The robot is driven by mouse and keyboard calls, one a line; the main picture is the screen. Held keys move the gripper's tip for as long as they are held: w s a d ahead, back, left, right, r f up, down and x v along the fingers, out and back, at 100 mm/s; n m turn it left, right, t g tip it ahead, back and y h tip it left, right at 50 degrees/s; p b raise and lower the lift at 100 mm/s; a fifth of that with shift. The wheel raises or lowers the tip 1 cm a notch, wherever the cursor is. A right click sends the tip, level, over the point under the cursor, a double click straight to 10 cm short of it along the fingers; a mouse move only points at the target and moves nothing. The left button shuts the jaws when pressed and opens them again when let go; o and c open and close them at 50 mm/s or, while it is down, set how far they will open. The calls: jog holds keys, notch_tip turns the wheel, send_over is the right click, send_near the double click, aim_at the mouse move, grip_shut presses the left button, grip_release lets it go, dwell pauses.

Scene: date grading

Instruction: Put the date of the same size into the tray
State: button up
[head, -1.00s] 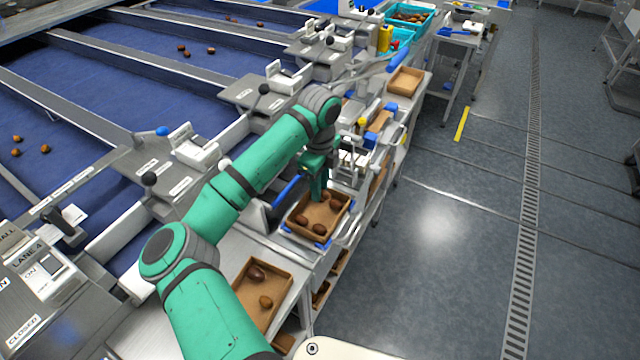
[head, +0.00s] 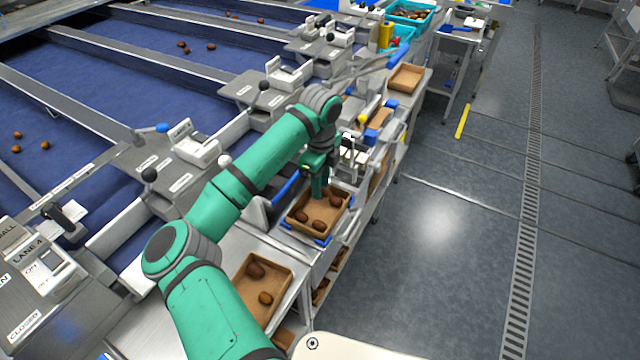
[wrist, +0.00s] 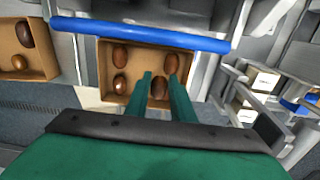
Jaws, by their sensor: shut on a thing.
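A brown cardboard tray (head: 291,226) stands on the bench, with three dark brown dates in it: one at the left (head: 302,217), one at the near side (head: 318,225) and one at the right (head: 335,201). My gripper (head: 321,193) points down over the far part of this tray. In the wrist view, my gripper (wrist: 159,77) is shut on a brown date (wrist: 158,88), which lies between the two green fingers. The tray (wrist: 104,62) shows behind them. I cannot tell whether the held date touches the tray floor.
A second cardboard tray (head: 287,277) with two dates stands nearer on the bench. An empty-looking tray (head: 406,78) is farther back. A blue bar (wrist: 140,34) runs along the tray's edge. Blue sorting lanes (head: 130,70) lie left; open floor (head: 450,240) lies right.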

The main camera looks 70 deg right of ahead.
jog(key=shift+w+f, duration=0.2)
jog(key=shift+f, duration=0.2)
dwell(0.3)
jog(key=shift+s, duration=0.15)
jog(key=o, duration=0.7)
jog(key=shift+o, duration=0.3)
jog(key=shift+r, duration=0.35)
notch_tip(320, 180, up, 10)
jog(key=shift+w, duration=0.2)
